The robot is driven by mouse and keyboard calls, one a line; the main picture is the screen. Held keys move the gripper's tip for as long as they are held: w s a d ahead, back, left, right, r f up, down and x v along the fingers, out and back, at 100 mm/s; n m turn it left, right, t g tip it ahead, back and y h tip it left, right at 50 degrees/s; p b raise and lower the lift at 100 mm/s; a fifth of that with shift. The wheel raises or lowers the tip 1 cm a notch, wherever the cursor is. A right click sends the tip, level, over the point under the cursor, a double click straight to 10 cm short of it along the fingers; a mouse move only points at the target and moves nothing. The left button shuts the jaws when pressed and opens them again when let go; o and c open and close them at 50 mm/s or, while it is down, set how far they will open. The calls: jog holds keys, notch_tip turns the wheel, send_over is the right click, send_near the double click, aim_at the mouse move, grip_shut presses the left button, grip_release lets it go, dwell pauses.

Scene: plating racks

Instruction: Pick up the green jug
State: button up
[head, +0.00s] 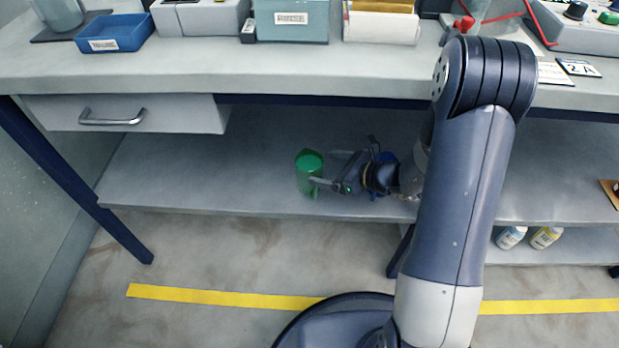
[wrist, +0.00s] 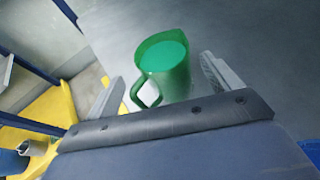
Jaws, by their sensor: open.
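The green jug (head: 308,172) stands upright on the shelf below the bench in the head view. In the wrist view the jug (wrist: 168,68) is just ahead of my gripper, with its handle toward the lower left. My gripper (head: 322,168) is open and reaches in from the right under the bench top. In the wrist view its fingers (wrist: 158,85) lie to the left and right of the jug's lower part. I cannot tell whether either finger touches the jug.
The lower shelf (head: 180,170) is bare left of the jug. The bench top (head: 200,72) with a drawer (head: 125,113) hangs above it. A blue bin (head: 115,33) and several boxes stand on top. Two bottles (head: 527,237) are on a low shelf at right. Yellow tape (head: 220,297) crosses the floor.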

aim_at(298, 161)
jog(key=shift+o, duration=0.8)
jog(key=b+x, duration=0.2)
jog(key=x, duration=0.4)
jog(key=shift+w, duration=0.15)
jog(key=shift+c, duration=0.2)
jog(key=shift+r, duration=0.15)
jog(key=c, duration=1.7)
